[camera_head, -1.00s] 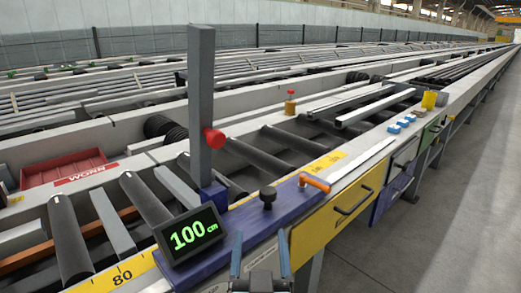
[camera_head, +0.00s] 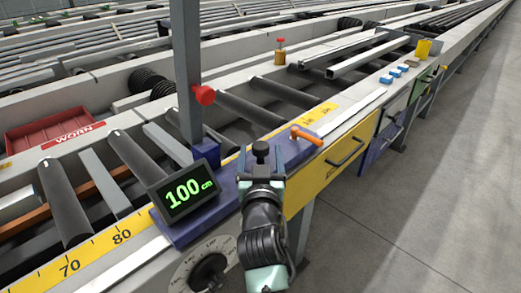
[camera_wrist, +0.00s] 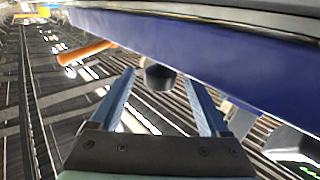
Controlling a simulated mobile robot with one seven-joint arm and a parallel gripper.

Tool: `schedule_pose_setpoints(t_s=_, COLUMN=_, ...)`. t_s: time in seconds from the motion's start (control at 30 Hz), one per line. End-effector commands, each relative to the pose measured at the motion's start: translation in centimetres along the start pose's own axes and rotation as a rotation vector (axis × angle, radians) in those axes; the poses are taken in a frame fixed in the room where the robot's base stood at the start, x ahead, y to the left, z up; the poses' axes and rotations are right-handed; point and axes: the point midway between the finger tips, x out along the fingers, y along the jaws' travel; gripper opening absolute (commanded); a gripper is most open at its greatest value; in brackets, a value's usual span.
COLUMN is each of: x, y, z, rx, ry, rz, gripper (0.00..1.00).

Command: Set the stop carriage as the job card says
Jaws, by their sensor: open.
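The stop carriage has a blue base (camera_head: 228,203), an upright grey post (camera_head: 186,70) with a red knob (camera_head: 204,95), and a display (camera_head: 187,192) reading 100 cm. A black knob (camera_head: 260,149) and an orange lever (camera_head: 306,136) sit on its base. The lever also shows in the wrist view (camera_wrist: 87,52), with the blue base (camera_wrist: 200,45) above. My gripper (camera_wrist: 158,84) is open, its fingertips on either side of the black knob (camera_wrist: 160,76). Contact cannot be told. No job card can be made out.
A yellow scale (camera_head: 95,248) runs along the table edge, with 70 and 80 visible. A dial (camera_head: 207,270) is at the front below. A red tray marked WORN (camera_head: 50,132) is at left. The floor at right is clear.

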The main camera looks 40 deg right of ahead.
Motion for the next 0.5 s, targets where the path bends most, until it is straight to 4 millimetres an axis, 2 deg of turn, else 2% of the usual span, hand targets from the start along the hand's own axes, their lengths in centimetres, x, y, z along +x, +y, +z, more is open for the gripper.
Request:
schedule_pose_setpoints(t_s=0.2, x=1.8, y=0.0, z=0.0, rx=0.0, ry=0.0, rz=0.0, gripper=0.79)
schedule_pose_setpoints(t_s=0.5, x=2.0, y=0.0, z=0.0, rx=0.0, ry=0.0, rz=0.0, gripper=0.79)
